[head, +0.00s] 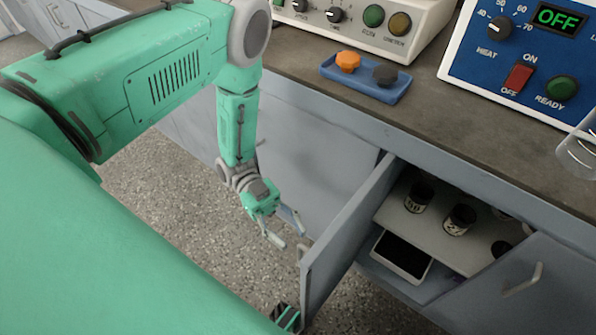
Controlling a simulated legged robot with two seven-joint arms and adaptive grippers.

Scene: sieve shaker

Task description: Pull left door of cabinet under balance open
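The cabinet's left door (345,240) is grey-blue and stands swung out from the counter front, so the inside shows. Its small handle (303,252) is near the door's free edge. My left gripper (288,232) is just left of that edge, at about handle height in the picture. Its two fingers are apart with nothing between them. I cannot tell whether a finger touches the door or handle. The cabinet's right door (525,285) is shut and has a metal handle (524,281). I cannot make out a balance.
Inside the cabinet, dark jars (460,219) stand on a shelf (400,217) above a black-and-white tray (403,256). On the counter (420,112) are a blue tray (366,83) and a blue heater (520,50). Speckled floor (190,225) is clear left of the door.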

